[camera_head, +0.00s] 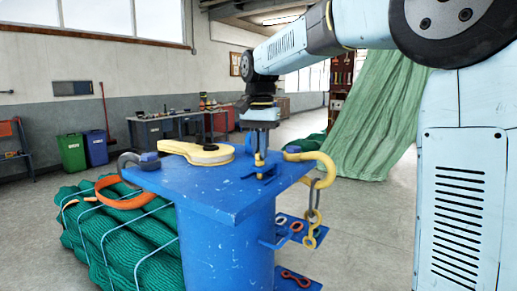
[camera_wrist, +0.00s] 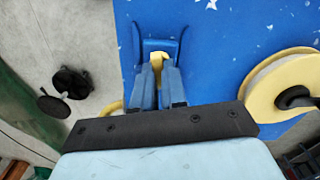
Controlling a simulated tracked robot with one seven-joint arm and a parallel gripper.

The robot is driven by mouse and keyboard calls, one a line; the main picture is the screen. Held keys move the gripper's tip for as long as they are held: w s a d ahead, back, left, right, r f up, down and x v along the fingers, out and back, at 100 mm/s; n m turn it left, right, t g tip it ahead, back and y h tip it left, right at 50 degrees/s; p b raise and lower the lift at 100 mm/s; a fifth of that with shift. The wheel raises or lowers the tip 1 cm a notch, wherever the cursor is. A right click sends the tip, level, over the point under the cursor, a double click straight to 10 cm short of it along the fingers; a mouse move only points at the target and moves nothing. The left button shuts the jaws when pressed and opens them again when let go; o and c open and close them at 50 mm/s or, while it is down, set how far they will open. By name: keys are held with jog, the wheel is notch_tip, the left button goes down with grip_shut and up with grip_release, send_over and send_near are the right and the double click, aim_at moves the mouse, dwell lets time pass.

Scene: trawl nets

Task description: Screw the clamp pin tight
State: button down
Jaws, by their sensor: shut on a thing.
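My gripper (camera_head: 262,150) points straight down over the blue bench top, near its right side. In the wrist view, its two blue-grey fingers (camera_wrist: 158,76) are closed on a small yellow piece (camera_wrist: 157,59), which looks like the clamp pin. The pin also shows as a yellow bit (camera_head: 258,160) under the fingers in the head view. A blue clamp bracket (camera_wrist: 160,44) stands around it, with an upright side to its left and right. The fingers hide most of the pin, and its thread cannot be seen.
A yellow hook (camera_head: 326,168) with chain hangs at the right edge. An orange strap (camera_head: 120,200) and green net (camera_head: 115,245) lie left. A lower blue tray (camera_head: 308,228) holds small shackles.

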jog(key=m, duration=0.6)
jog(key=shift+w+r+m, duration=0.1)
jog(key=shift+r+m, duration=0.05)
jog(key=shift+m, duration=0.15)
jog(key=m, duration=1)
jog(key=shift+m, duration=2.2)
jog(key=c, duration=1.2)
grip_release()
notch_tip(320, 180, up, 13)
jog(key=shift+r, duration=0.2)
